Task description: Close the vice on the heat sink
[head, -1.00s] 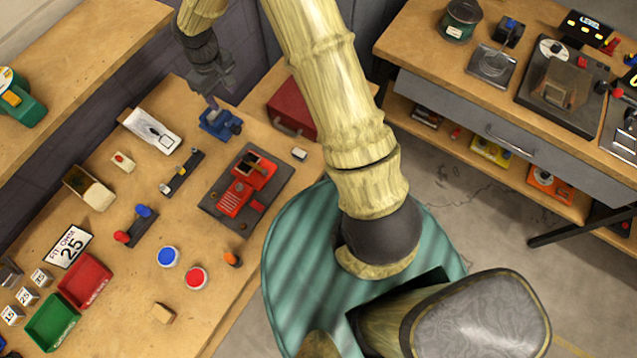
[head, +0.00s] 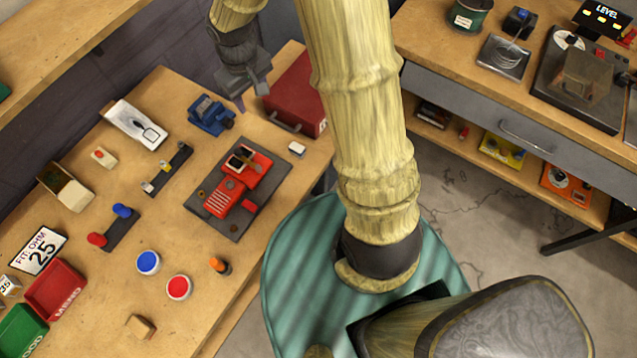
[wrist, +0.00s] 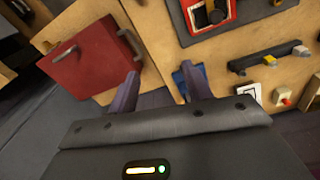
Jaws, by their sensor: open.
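A small blue vice (head: 210,115) stands near the back of the wooden bench in the head view. In the wrist view the vice (wrist: 190,78) shows only in part, behind the right finger. I cannot make out the heat sink or how wide the vice's jaws stand. My gripper (head: 251,97) is to the right of the vice in the head view, apart from it. In the wrist view my gripper (wrist: 158,82) is open, with its two fingers apart and nothing between them.
A red box (head: 298,92) with a handle stands right of my gripper. A red device (head: 236,182) on a dark plate lies in front of the vice.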

